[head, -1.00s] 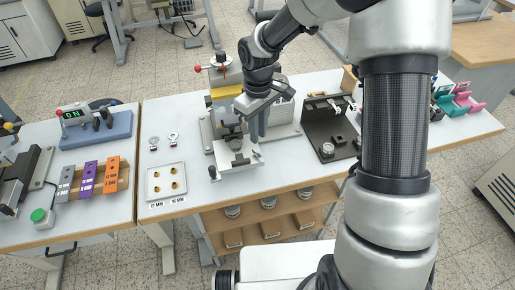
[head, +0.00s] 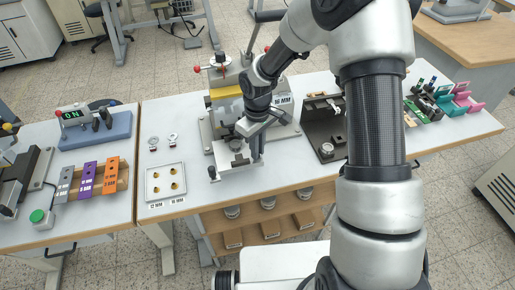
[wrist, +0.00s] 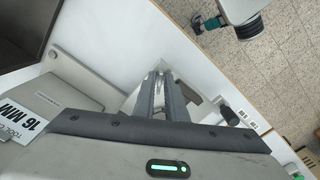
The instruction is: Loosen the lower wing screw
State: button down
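The foil stamping press (head: 226,75) stands on the table, with a pale plate (head: 228,170) and a small round fixture (head: 236,145) at its front. My gripper (head: 258,157) points down at the right edge of that plate. In the wrist view its two fingers (wrist: 165,92) are close together, with a narrow gap. A small bright part shows near their tips, but I cannot tell whether they grip it. I cannot make out the lower wing screw; the fingers cover the plate's right edge. A dark knob (head: 212,173) shows at the plate's left edge, and a dark knob (wrist: 229,115) also shows in the wrist view.
A grey block labelled 16 MM (head: 284,104) is close behind my gripper. A dark holder (head: 318,126) stands to the right. A white tray with brass pieces (head: 152,194) lies to the left. The table's front edge is just below the plate.

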jog(key=shift+f+m+b, duration=0.15)
jog(key=shift+m+b, duration=0.25)
jog(key=shift+b, duration=0.1)
jog(key=shift+m, duration=0.3)
jog(key=shift+r, duration=0.2)
jog(key=c, duration=2.1)
grip_release()
jog(key=shift+r, duration=0.1)
notch_tip(320, 180, up, 17)
jog(key=shift+r, duration=0.1)
